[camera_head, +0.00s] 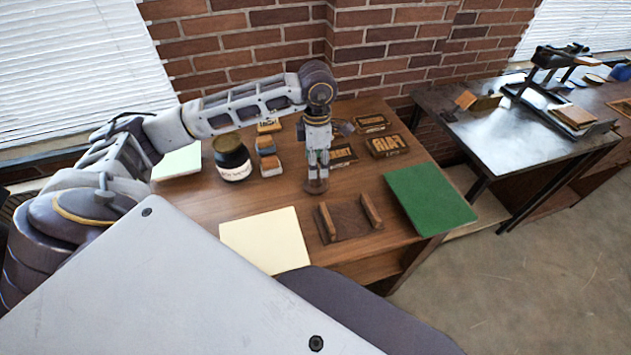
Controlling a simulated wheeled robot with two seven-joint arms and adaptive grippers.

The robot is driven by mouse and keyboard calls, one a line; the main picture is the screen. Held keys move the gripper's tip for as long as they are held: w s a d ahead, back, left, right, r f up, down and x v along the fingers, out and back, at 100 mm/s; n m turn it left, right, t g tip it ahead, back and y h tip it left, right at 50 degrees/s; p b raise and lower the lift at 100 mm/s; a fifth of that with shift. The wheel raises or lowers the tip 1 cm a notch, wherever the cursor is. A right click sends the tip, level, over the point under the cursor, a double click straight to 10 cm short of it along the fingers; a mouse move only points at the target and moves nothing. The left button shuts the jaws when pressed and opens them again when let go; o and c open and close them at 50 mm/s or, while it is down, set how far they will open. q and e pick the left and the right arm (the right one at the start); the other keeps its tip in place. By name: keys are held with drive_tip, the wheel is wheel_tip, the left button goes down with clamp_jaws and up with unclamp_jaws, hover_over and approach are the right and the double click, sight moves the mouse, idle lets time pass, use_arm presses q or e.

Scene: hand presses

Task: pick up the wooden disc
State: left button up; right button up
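My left arm reaches in from the left and bends down over the wooden table (196,215). My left gripper (317,172) points straight down near the middle of the tabletop. A small round brown piece, which looks like the wooden disc (316,187), is right under its fingertips. The fingers are too small in the picture to tell whether they are apart or closed on it. I cannot tell whether the disc rests on the table. My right gripper is not in view.
A wooden holder with two upright rails (349,222) stands just in front. A cream sheet (265,240) and green sheet (429,197) flank it. A dark jar (232,158), small blocks (270,165) and dark lettered plates (388,146) lie behind. Another worktable (520,130) stands right.

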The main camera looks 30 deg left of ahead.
use_arm(q)
drive_tip(key=shift+s+a+f+p, duration=0.15)
drive_tip(key=shift+f+p, duration=0.2)
drive_tip(key=shift+f, duration=2.15)
drive_tip(key=c, duration=1.1)
drive_tip(key=shift+r+b, duration=0.3)
drive_tip(key=shift+r, duration=4.75)
